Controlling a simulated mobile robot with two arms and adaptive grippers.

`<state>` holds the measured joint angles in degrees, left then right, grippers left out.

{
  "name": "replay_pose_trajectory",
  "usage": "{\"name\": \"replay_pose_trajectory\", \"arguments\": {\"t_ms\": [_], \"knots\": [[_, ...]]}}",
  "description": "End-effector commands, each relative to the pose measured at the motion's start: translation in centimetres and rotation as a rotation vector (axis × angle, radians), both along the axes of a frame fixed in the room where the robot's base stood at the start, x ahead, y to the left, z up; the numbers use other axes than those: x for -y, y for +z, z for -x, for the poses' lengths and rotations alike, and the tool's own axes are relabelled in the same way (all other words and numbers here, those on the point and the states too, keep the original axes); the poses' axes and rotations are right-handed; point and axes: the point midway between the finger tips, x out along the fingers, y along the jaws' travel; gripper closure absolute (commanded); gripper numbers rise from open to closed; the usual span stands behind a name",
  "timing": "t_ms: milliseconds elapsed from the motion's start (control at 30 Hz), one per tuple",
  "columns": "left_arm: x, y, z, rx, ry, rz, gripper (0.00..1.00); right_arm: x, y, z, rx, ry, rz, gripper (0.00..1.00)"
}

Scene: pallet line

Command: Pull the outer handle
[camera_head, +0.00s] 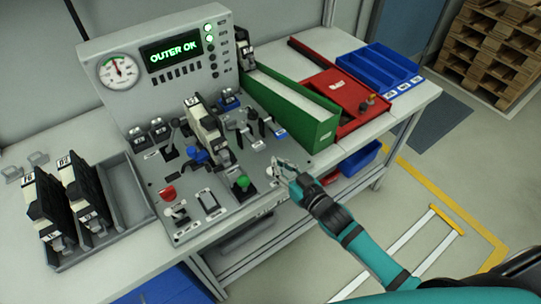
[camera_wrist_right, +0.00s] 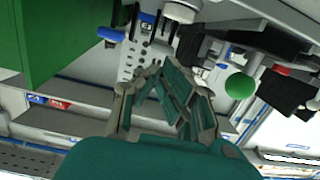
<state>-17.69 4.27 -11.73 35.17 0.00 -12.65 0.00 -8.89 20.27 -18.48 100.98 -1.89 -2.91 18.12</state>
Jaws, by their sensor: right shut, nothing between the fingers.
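The grey control panel (camera_head: 165,195) on the bench carries several levers and knobs. Its lit display (camera_head: 171,50) reads "OUTER OK". Several black-handled levers (camera_head: 253,117) stand on the panel's right part, beside the green binder; I cannot tell which one is the outer handle. My right gripper (camera_head: 279,165) is over the panel's front right corner, to the right of the green knob (camera_head: 242,183). In the wrist view its fingers (camera_wrist_right: 165,75) are closed together and empty, with the green knob (camera_wrist_right: 240,86) to their right. My left gripper is not in view.
A green box (camera_head: 293,108) stands right of the levers, close to my right gripper. A red tray (camera_head: 345,98) and blue bins (camera_head: 380,68) lie beyond it. A grey tray (camera_head: 125,195) with black-and-white modules is at the left.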

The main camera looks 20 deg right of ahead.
Motion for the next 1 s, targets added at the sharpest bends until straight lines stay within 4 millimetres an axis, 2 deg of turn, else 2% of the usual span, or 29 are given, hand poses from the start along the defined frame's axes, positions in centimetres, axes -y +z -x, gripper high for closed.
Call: {"name": "replay_pose_trajectory", "arguments": {"t_ms": [100,300,1000], "knots": [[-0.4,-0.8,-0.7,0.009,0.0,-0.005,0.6,0.7,-0.6,1.9,-0.001,0.0,0.0,1.0],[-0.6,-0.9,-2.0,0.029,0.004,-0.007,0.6,1.2,-0.6,3.3,0.001,0.0,0.0,1.0],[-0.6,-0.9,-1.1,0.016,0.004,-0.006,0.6,1.2,-0.5,3.4,0.002,0.0,-0.001,1.0]]}}
